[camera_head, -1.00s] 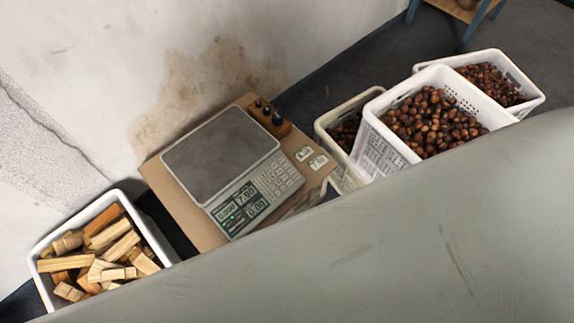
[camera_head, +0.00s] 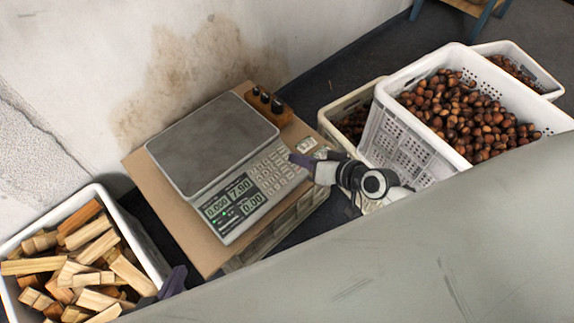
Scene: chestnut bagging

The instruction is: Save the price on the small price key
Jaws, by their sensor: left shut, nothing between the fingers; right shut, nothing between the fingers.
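The scale (camera_head: 238,206) stands on a brown board, with a bare grey pan (camera_head: 210,143). Its lit display (camera_head: 234,200) seems to read 0.000, 7.90 and 0.00. The keypad (camera_head: 271,171) is right of the display; its key labels are too small to tell, so I cannot single out the small price key. My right gripper (camera_head: 298,160) is shut and empty, its dark tip by the keypad's right edge; I cannot tell whether it touches.
A white crate of wood pieces (camera_head: 150,232) stands at lower left. White crates of chestnuts (camera_head: 382,135) stand at right. A wooden block with dark knobs (camera_head: 270,103) and a small printed card (camera_head: 306,145) lie beside the scale. A large grey-green surface (camera_head: 420,255) hides the foreground.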

